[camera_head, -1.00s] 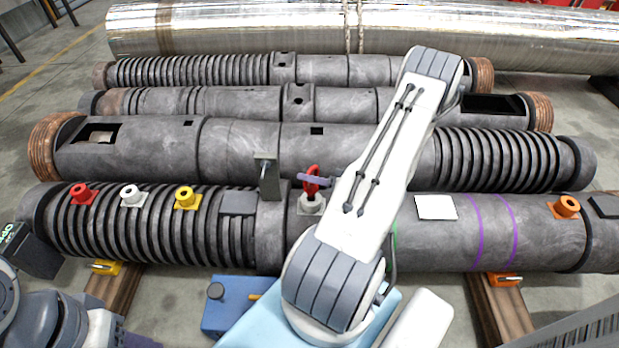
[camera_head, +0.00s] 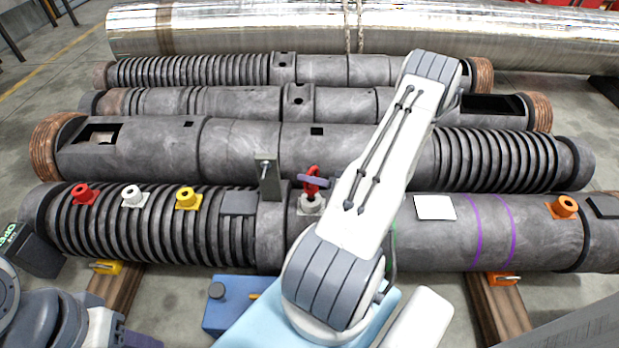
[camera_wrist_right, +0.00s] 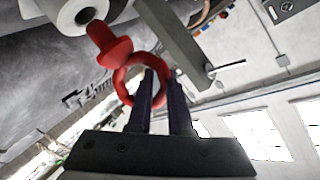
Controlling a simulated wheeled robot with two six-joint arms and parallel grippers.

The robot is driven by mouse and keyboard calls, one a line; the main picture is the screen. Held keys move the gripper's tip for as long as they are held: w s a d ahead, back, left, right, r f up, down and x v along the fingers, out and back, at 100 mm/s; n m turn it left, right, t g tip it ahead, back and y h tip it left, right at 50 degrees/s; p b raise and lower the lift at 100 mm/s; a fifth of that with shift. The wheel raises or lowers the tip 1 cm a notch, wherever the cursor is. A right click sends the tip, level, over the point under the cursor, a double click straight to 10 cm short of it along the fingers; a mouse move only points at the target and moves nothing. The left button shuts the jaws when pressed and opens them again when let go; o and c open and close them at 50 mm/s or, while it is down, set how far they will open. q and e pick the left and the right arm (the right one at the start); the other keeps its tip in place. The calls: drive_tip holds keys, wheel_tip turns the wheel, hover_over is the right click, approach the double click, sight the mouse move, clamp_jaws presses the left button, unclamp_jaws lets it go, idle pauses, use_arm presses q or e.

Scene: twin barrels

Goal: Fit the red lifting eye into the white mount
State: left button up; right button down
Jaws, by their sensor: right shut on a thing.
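The red lifting eye (camera_head: 313,171) is a ring on a short stem with a collar. My right gripper (camera_head: 314,182) is shut on its ring; the dark purple fingers also show on the ring in the right wrist view (camera_wrist_right: 160,95). A pale white mount (camera_head: 311,205) with a round hole sits on the front barrel, just below the eye. In the right wrist view, the stem of the eye (camera_wrist_right: 108,42) is outside the mount (camera_wrist_right: 72,14), close to its hole; I cannot tell whether they touch. Part of my left gripper (camera_head: 138,339) shows at the lower left edge, its fingertips unclear.
Red (camera_head: 82,194), white (camera_head: 132,197), yellow (camera_head: 187,199) and orange (camera_head: 564,207) mounts sit along the front barrel (camera_head: 420,240). A grey upright bracket (camera_head: 267,178) stands just left of the eye. A blue box (camera_head: 228,310) is in front.

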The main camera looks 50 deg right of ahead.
sight(310, 187)
drive_tip(key=shift+f+b, duration=1.1)
drive_tip(key=shift+f, duration=0.8)
drive_tip(key=c, duration=0.8)
unclamp_jaws()
drive_tip(key=shift+o, duration=0.2)
drive_tip(key=p+v, duration=0.2)
drive_tip(key=v, duration=0.8)
drive_tip(key=shift+s, duration=0.2)
